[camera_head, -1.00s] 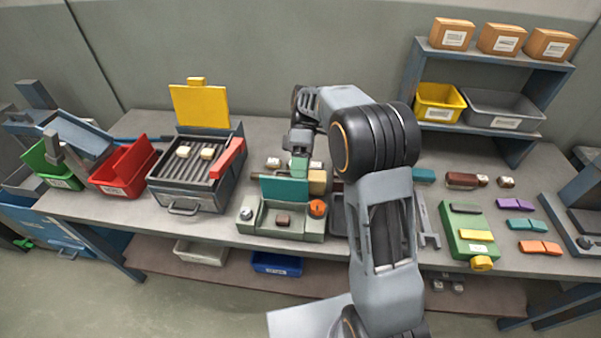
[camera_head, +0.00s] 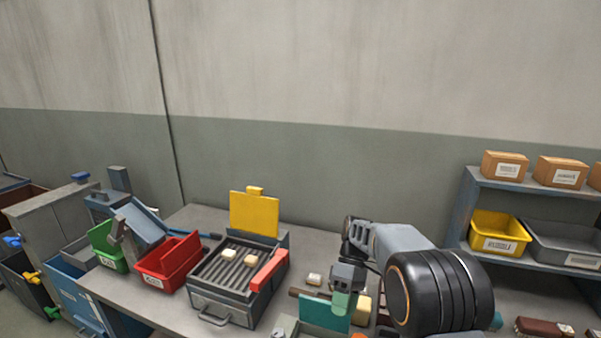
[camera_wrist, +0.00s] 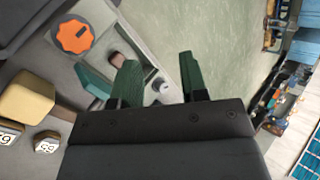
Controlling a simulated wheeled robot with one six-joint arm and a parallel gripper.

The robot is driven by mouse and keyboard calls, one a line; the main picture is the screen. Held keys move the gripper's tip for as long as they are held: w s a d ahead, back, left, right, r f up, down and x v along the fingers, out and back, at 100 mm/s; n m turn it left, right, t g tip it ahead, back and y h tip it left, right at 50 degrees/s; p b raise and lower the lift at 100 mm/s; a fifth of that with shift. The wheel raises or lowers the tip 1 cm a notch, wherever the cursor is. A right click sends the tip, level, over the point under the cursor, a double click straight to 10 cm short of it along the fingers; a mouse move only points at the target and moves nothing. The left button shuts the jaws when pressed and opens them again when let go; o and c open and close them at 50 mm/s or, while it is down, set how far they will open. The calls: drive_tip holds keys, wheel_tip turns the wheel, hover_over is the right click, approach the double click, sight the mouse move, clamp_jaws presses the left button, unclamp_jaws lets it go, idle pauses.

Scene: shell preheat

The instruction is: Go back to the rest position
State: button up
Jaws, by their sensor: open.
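My gripper (camera_head: 340,303) is at the lower middle of the head view, beside the teal lid (camera_head: 325,315) of a small device on the bench. In the wrist view my gripper (camera_wrist: 160,85) shows two green fingers set apart with nothing between them. The device with the orange knob (camera_wrist: 75,36) lies at the left and behind the fingers, with open floor beyond. My arm reaches in from the lower right of the head view and hides part of the bench.
A grill-like heater (camera_head: 220,304) with a raised yellow lid (camera_head: 254,215) holds two pale blocks. A red bin (camera_head: 168,262) and green bin (camera_head: 104,250) stand left of it. A shelf (camera_head: 465,215) with a yellow bin (camera_head: 497,233) stands right. A tan block (camera_wrist: 28,103) shows in the wrist view.

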drive_tip(key=s+d+r+m+t+h, duration=0.1)
drive_tip(key=s+d+r+m+t, duration=0.1)
drive_tip(key=s+m+t, duration=0.3)
drive_tip(key=s+d+r+m+t+h, duration=0.2)
drive_tip(key=s+d+r+m+t, duration=0.1)
drive_tip(key=s+m+t, duration=0.2)
drive_tip(key=s+t, duration=0.2)
drive_tip(key=s, duration=0.1)
drive_tip(key=shift+d, duration=0.25)
